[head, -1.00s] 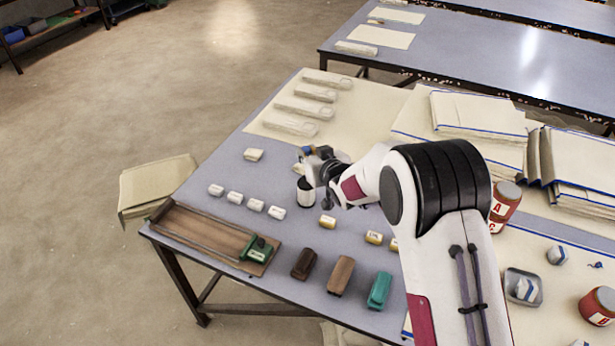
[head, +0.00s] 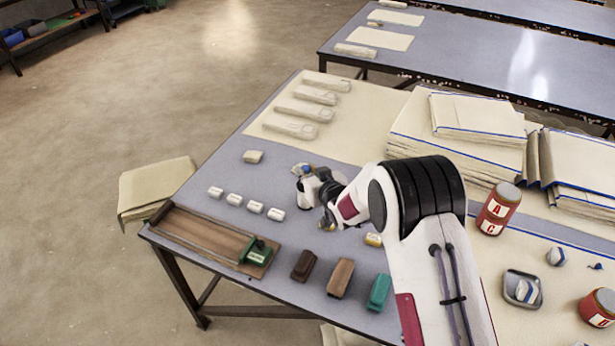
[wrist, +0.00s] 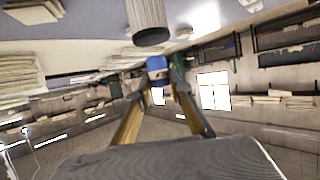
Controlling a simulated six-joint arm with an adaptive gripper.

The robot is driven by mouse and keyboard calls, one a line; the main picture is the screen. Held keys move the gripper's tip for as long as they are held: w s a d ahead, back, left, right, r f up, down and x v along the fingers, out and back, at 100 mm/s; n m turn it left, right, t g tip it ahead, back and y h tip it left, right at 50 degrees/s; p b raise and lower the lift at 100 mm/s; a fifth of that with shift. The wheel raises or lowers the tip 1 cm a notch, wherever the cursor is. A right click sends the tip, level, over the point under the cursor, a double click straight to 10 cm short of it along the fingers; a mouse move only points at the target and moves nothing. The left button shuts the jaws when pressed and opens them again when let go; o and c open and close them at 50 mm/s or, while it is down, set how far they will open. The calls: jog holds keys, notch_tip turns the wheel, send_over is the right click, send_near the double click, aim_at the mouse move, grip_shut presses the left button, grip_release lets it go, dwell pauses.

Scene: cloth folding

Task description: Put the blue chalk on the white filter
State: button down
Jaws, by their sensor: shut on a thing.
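My gripper (wrist: 160,82) is shut on the blue chalk (wrist: 157,65), a small blue piece with a pale band between the fingertips. In the head view the blue chalk (head: 306,168) shows small, at the upper end of the white filter. The white filter (wrist: 146,12) is an upright white cylinder with a dark end face; the wrist view shows it upside down. A small gap shows between chalk and filter there. In the head view my gripper (head: 309,172) partly hides the white filter (head: 305,192), so contact is hard to judge.
Several small white blocks (head: 255,206) stand left of the filter. A wooden tray (head: 196,234) with a green block (head: 257,253) lies at the front left. Brown and teal blocks (head: 379,291) stand in front. Cloth stacks (head: 455,140) and red jars (head: 498,208) are at right.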

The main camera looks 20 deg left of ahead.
jog(key=shift+f, duration=1.05)
jog(key=shift+f, duration=0.1)
jog(key=c, duration=1.8)
grip_release()
jog(key=shift+c, duration=0.2)
jog(key=v, duration=1.2)
